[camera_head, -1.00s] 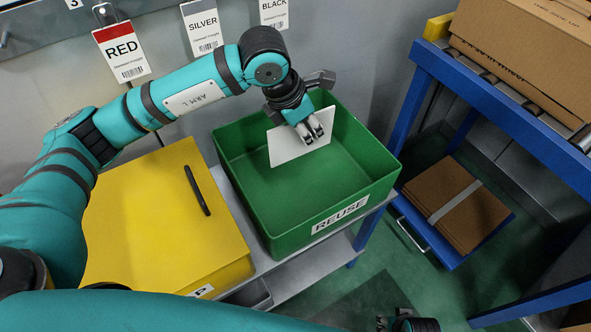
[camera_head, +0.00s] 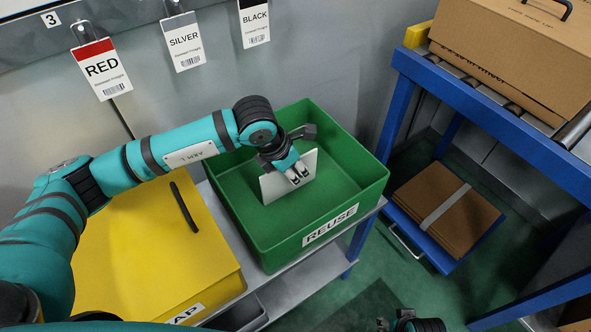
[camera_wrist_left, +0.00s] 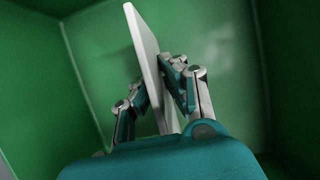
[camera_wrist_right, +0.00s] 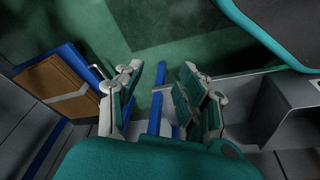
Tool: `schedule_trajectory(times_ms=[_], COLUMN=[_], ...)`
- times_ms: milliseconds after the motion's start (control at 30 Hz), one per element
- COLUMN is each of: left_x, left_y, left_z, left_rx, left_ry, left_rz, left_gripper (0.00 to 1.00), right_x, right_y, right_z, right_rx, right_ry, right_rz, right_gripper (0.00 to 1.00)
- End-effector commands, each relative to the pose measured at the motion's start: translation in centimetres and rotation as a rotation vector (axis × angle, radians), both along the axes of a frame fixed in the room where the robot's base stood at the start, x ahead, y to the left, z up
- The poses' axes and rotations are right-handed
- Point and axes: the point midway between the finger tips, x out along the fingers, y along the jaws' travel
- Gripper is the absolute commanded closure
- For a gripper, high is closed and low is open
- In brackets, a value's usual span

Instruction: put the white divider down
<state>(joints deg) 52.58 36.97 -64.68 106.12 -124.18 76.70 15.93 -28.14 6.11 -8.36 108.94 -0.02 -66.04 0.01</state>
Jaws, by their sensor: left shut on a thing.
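The white divider (camera_head: 273,188) is a flat, thin panel standing tilted inside the green REUSE bin (camera_head: 285,248). My left gripper (camera_head: 299,176) is shut on its upper part, inside the bin's opening. In the left wrist view the divider (camera_wrist_left: 146,48) stands between the two fingers (camera_wrist_left: 160,85), with green bin walls around it. Whether its lower edge touches the bin floor, I cannot tell. My right gripper (camera_wrist_right: 165,85) is open and empty in the right wrist view, above the floor and away from the bin. Only a bit of it shows at the head view's bottom edge.
A yellow bin (camera_head: 150,255) with a dark slot stands left of the green bin. Strapped flat cardboard (camera_head: 445,208) lies low on a blue platform. The green bin's walls surround the left gripper.

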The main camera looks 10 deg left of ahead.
Motion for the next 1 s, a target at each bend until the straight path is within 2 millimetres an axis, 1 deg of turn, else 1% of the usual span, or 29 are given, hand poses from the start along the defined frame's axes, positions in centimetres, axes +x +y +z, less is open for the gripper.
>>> schedule_trajectory(times_ms=[200, 233, 400, 767, 867, 900, 1000], left_x=[0.0, 0.0, 0.0, 0.0, -0.4, -0.6, -1.2], left_y=[0.0, 0.0, 0.0, 0.0, 0.4, 0.7, 1.3], left_z=[-0.2, -0.1, -0.1, 0.2, 1.7, 2.5, 4.6], left_rx=[-0.001, -0.001, -0.001, -0.001, -0.001, -0.001, -0.001], left_ry=[0.001, 0.001, 0.001, 0.001, -0.001, -0.002, -0.004], left_rz=[0.000, 0.000, 0.000, 0.000, 0.000, 0.001, 0.000], left_gripper=[1.00, 0.92, 0.71, 0.71, 0.71, 0.71, 0.71], right_x=[-0.2, -0.2, 0.0, 0.0, -0.4, -0.6, -0.8], right_y=[0.0, 0.0, 0.0, -0.1, -0.2, -0.3, -0.3], right_z=[-0.1, 0.1, 0.4, 0.4, -0.5, -1.2, -2.1], right_rx=[-0.002, -0.002, 0.000, -0.001, -0.002, -0.006, -0.005], right_ry=[0.011, 0.011, 0.004, -0.001, 0.007, 0.015, 0.020], right_rz=[0.000, 0.000, -0.001, -0.001, -0.001, 0.000, 0.001], right_gripper=[0.62, 0.62, 0.62, 0.62, 0.62, 0.62, 0.62])
